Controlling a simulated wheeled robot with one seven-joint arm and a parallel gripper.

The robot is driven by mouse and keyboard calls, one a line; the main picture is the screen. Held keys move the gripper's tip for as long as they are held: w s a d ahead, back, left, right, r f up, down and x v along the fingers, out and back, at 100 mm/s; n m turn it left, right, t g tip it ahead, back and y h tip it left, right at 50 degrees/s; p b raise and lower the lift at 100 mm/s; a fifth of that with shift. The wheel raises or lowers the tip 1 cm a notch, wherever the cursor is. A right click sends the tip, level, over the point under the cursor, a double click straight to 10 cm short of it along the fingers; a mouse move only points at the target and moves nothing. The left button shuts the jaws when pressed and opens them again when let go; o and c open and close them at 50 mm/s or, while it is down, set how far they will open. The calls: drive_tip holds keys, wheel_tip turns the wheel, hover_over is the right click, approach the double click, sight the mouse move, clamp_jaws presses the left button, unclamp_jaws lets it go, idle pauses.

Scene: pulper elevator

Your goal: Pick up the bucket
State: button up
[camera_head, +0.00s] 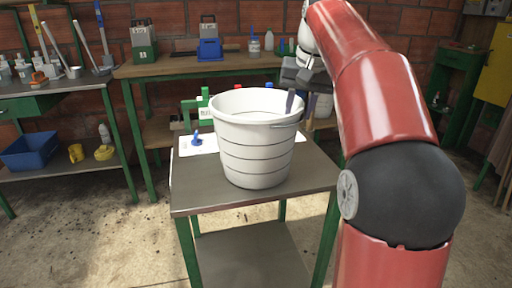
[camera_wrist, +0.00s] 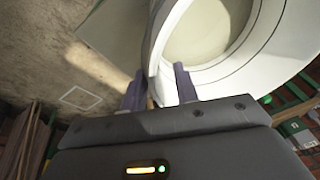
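A white bucket (camera_head: 256,150) with dark rings stands upright on a small metal-topped table (camera_head: 315,175). My gripper (camera_head: 300,108) points down at the bucket's right rim. One finger is inside the bucket and the other is outside. In the wrist view the bucket (camera_wrist: 215,75) fills the upper right, and its wall passes between the fingers of my gripper (camera_wrist: 160,82). The fingers are apart, with the rim between them, and do not look closed on it. The bucket's far lower side is hidden.
A white sheet with a blue-topped item (camera_head: 196,138) lies left of the bucket, and a green item (camera_head: 197,108) shows behind it. A wooden workbench (camera_head: 190,66) stands behind, and a shelf with a blue crate (camera_head: 30,151) stands left. The floor (camera_head: 110,235) in front is clear.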

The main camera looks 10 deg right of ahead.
sight(297, 121)
drive_tip(key=x, duration=0.4)
drive_tip(key=shift+s+d+f+b, duration=0.1)
drive_tip(key=shift+s+d+b, duration=0.1)
drive_tip(key=shift+b, duration=0.2)
clamp_jaws()
drive_tip(key=shift+a, duration=0.1)
idle(0.8)
drive_tip(key=shift+r, duration=0.2)
